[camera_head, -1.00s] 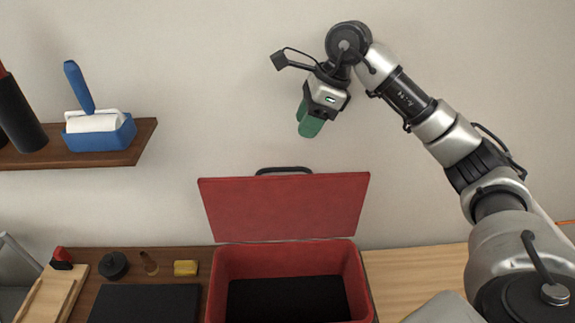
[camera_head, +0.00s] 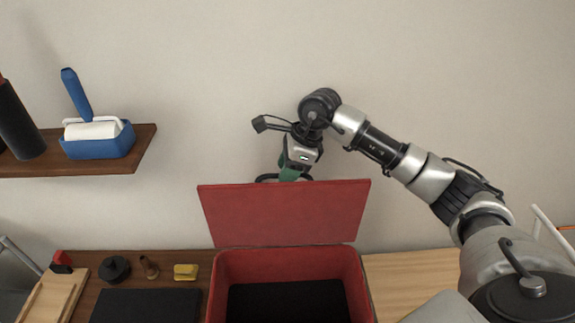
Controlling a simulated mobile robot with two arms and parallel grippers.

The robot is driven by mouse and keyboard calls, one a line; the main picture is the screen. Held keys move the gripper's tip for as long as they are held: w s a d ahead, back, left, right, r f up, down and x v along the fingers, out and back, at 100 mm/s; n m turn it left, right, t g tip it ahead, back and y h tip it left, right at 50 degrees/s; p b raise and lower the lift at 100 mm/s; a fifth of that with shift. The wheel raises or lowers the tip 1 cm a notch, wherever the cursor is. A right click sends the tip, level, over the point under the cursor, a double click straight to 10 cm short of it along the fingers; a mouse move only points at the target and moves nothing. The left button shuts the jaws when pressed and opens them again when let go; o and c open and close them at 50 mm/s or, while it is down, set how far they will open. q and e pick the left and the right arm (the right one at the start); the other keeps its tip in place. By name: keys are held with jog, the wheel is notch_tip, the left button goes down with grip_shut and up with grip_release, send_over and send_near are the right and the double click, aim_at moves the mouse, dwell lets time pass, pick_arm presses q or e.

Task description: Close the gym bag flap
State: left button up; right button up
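The red gym bag (camera_head: 232,287) stands open on the wooden surface, with a black floor inside. Its red flap (camera_head: 285,213) is raised at the back, close to upright. My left gripper is not in view.
A wooden shelf (camera_head: 80,164) at left holds a blue tray (camera_head: 100,146) with a roller and a dark cylinder (camera_head: 18,122). Left of the bag lie a black pad (camera_head: 146,306), a yellow block (camera_head: 186,272) and a wooden board (camera_head: 50,297). The surface right of the bag is bare.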

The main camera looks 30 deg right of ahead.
grip_shut()
dwell(0.4)
